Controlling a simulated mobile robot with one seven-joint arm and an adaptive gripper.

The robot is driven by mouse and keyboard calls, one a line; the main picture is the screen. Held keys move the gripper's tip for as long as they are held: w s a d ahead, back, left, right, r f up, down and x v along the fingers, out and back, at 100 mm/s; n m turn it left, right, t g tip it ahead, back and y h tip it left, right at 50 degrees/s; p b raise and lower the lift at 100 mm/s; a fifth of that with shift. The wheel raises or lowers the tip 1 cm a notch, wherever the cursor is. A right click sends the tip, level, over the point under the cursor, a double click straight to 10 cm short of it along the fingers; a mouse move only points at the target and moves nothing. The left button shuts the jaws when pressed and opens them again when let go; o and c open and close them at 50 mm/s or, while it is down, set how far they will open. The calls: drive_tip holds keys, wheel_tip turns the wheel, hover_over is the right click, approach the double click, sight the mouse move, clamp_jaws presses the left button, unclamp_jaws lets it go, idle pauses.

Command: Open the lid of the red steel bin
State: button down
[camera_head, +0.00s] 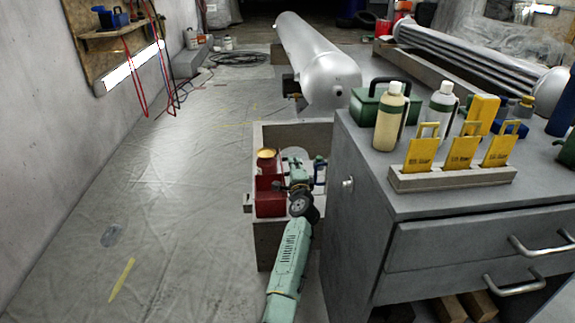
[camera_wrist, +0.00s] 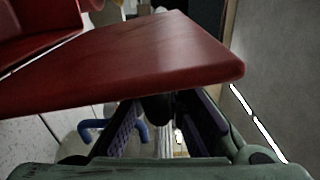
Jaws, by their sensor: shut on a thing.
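The red steel bin (camera_head: 270,200) stands in a grey open-topped box beside the workbench, partly hidden by my arm. In the wrist view a broad red panel, the lid (camera_wrist: 150,62), crosses the picture at a slant. More red metal of the bin (camera_wrist: 35,18) shows at the upper left. My gripper (camera_head: 300,172) is at the bin's right side in the head view. In the wrist view my gripper (camera_wrist: 160,110) has its fingers just below the red panel, closed on the lid. The contact is dark and mostly hidden, and how far the lid is raised is unclear.
The grey box (camera_head: 290,133) surrounds the bin. The grey workbench (camera_head: 440,200) stands close on the right, with bottles and yellow tags on top. A round golden thing (camera_head: 267,153) is at the bin's top. The sheeted floor (camera_head: 170,200) at left is mostly clear.

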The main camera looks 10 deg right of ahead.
drive_tip(key=shift+d+f+m, duration=0.3)
drive_tip(key=shift+d+m, duration=0.35)
drive_tip(key=shift+m, duration=0.25)
drive_tip(key=shift+d+f+m, duration=0.3)
drive_tip(key=shift+d+m, duration=0.3)
drive_tip(key=shift+m, duration=0.3)
drive_tip(key=c, duration=1.7)
unclamp_jaws()
drive_tip(key=shift+o, duration=0.2)
drive_tip(key=shift+f, duration=0.1)
drive_tip(key=s, duration=0.7)
drive_tip(key=shift+s, duration=0.25)
